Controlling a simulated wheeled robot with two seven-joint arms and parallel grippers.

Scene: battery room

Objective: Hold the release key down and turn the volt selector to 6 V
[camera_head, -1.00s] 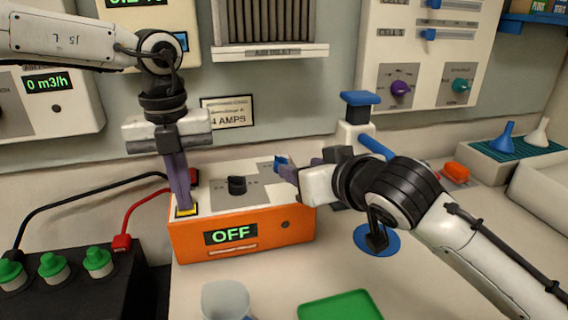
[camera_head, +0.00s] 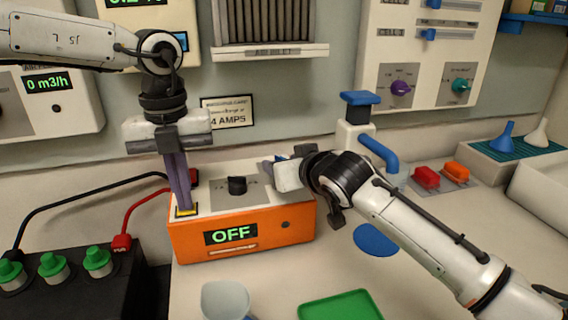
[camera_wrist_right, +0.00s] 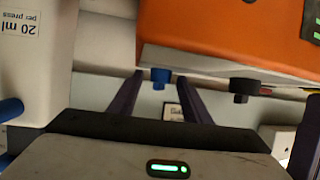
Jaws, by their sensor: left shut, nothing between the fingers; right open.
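The orange charger (camera_head: 290,225) has a display that reads OFF. A black knob (camera_head: 237,185) stands on its pale top; it also shows in the right wrist view (camera_wrist_right: 243,87). My right gripper (camera_head: 272,166) is open at the top's right back.
A blue-topped pump dispenser (camera_head: 360,115) stands behind my right arm. Red and black cables run to the charger's left. A black battery with green caps (camera_head: 100,290) is front left. A clear cup (camera_head: 226,300) and green tray (camera_head: 340,307) lie in front.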

